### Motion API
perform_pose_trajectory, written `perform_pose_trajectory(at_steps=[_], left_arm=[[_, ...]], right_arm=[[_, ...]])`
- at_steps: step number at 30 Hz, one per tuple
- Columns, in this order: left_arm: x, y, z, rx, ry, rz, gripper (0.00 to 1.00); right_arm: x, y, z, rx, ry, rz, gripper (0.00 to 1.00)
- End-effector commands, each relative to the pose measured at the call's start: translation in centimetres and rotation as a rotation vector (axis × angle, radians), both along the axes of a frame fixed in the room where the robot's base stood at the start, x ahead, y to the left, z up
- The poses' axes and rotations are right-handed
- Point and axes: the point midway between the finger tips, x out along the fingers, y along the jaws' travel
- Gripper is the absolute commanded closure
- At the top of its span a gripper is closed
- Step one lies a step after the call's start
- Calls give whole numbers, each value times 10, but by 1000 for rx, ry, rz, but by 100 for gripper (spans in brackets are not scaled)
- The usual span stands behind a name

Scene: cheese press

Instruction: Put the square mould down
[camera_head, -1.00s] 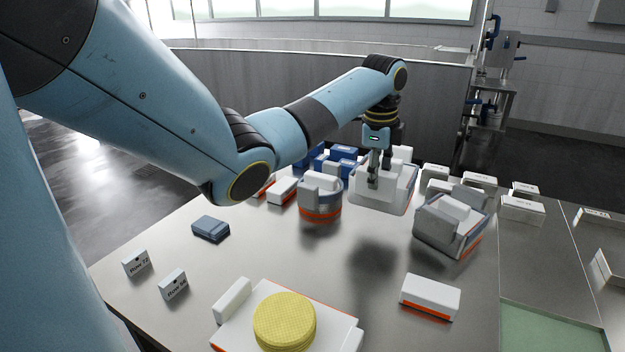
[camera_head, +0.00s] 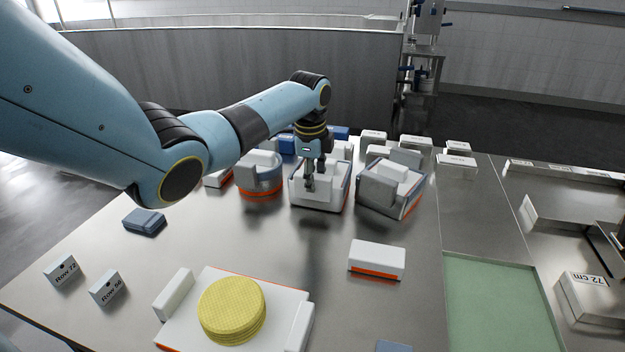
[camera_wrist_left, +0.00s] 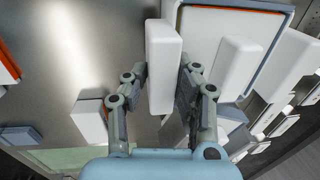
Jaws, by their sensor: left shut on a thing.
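The square mould (camera_head: 327,199) is a white, box-like block with a pale upright part on top. It stands in the middle of the group of moulds in the head view. My left gripper (camera_head: 311,183) points down at it and is shut on its upright white part. In the left wrist view the two fingers (camera_wrist_left: 163,98) sit on either side of a white bar (camera_wrist_left: 163,60). Whether the mould's underside touches the table I cannot tell; a dim dark patch shows on the steel in front of it. My right gripper is not in view.
A round mould (camera_head: 260,184) with an orange band stands close on the left. A squarish grey-white mould (camera_head: 383,192) stands close on the right. Yellow round cheese (camera_head: 232,308) lies on a white board in front. A white block (camera_head: 377,259) lies right of centre. Steel between is clear.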

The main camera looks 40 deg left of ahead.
Motion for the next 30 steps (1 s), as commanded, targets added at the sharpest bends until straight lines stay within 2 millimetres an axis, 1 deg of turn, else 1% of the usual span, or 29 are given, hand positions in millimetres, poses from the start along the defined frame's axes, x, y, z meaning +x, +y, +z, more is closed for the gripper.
perform_pose_trajectory(at_steps=[1, 10, 11, 15, 16, 23, 25, 28, 30], left_arm=[[2, 1, 1, 3, -7, 0, 100], [2, 1, 0, 2, -8, 0, 100], [1, 0, -3, 0, -2, 0, 71], [1, 0, -2, 0, -2, 0, 53], [1, 0, -2, 0, -2, 0, 50], [1, 0, -2, 0, -2, 0, 50], [1, 0, 1, 1, -3, 0, 50], [0, 0, 12, 2, -5, 0, 50], [-2, -1, 25, 2, -6, 0, 50]], right_arm=[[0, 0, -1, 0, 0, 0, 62], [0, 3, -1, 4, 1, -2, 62], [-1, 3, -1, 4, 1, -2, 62], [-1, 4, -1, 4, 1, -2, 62], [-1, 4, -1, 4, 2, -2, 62], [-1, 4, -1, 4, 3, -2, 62], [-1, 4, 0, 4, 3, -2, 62], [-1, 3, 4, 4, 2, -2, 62], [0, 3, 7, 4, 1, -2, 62]])
